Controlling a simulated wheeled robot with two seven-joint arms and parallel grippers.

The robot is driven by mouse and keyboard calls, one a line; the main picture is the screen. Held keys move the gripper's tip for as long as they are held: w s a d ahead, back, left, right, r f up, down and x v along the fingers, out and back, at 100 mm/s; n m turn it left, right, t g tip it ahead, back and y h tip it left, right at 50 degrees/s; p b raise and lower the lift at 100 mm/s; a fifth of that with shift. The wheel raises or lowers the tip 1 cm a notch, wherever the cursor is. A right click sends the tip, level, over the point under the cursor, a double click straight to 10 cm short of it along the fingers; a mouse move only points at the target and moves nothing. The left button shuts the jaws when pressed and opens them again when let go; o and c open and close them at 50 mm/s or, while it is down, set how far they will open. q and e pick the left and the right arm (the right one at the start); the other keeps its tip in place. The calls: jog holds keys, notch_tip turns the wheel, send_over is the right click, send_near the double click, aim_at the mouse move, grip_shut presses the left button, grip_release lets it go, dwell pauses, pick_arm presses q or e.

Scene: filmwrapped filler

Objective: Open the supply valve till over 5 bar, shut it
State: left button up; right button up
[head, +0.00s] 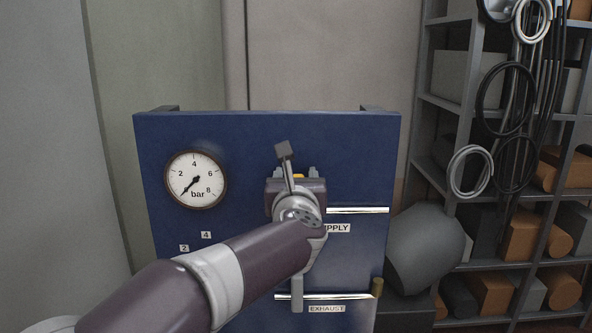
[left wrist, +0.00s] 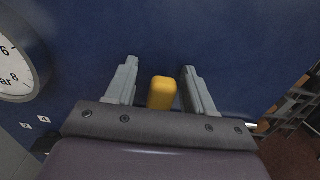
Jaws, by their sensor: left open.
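The blue valve panel (head: 250,135) stands in front of me. Its round pressure gauge (head: 195,180) has its needle pointing to the lower left, near the zero end. The yellow supply valve handle (left wrist: 162,92) sits between the fingers of my left gripper (left wrist: 159,66) in the left wrist view, with gaps on both sides. In the head view my left gripper (head: 299,171) is open at the panel and covers most of the handle. My left arm hides part of the SUPPLY label (head: 338,228). My right gripper is out of view.
A bright supply pipe (head: 358,210) runs right from behind my gripper. Below is an exhaust pipe (head: 340,296) with its EXHAUST label (head: 326,309). A grey rounded object (head: 425,250) and a loaded shelf (head: 480,110) with hanging cables stand right of the panel.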

pick_arm(q)
jog(key=shift+s+d+r, duration=0.1)
jog(key=shift+s+d, duration=0.05)
jog(key=shift+s, duration=0.1)
jog(key=shift+s+d, duration=0.1)
jog(key=shift+c, duration=0.6)
grip_shut()
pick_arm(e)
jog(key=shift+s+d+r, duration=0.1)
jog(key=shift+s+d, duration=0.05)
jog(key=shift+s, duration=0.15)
